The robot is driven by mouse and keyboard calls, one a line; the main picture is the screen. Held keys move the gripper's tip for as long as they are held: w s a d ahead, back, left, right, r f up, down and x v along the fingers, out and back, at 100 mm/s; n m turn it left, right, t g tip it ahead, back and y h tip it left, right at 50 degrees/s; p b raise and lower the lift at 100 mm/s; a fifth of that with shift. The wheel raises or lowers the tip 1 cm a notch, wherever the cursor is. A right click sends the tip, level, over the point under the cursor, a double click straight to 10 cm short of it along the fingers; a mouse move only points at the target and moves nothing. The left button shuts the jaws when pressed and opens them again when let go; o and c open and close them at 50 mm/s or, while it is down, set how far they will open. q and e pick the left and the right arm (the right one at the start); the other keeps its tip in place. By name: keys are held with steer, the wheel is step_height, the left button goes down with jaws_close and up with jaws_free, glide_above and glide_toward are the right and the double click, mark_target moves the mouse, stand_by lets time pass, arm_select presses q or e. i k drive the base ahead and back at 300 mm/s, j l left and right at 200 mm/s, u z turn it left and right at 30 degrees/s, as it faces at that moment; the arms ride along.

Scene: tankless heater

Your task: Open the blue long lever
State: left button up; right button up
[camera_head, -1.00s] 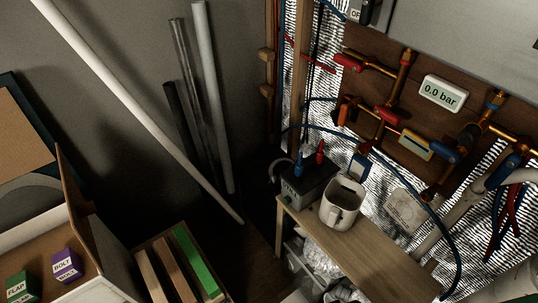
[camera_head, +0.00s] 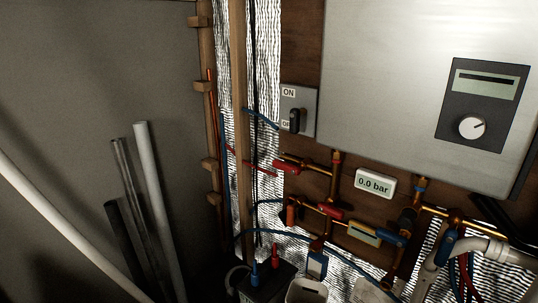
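Two blue lever handles show on the copper pipework at the lower right. One blue lever (camera_head: 391,238) lies roughly level beside the yellowish label. The other blue lever (camera_head: 447,246) stands tilted near the grey pipe. I cannot tell for certain which of them is the long one. Red levers (camera_head: 289,167) and (camera_head: 330,213) sit on the pipes to the left. Neither of my grippers is in view.
The heater box (camera_head: 420,90) with its control panel (camera_head: 483,106) fills the upper right. A switch box (camera_head: 297,112) and a gauge reading 0.0 bar (camera_head: 375,184) are on the board. A mug (camera_head: 306,292) stands below. Tall pipes (camera_head: 160,205) lean at left.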

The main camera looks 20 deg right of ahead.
mark_target(449, 238)
steer(key=z, duration=1.8)
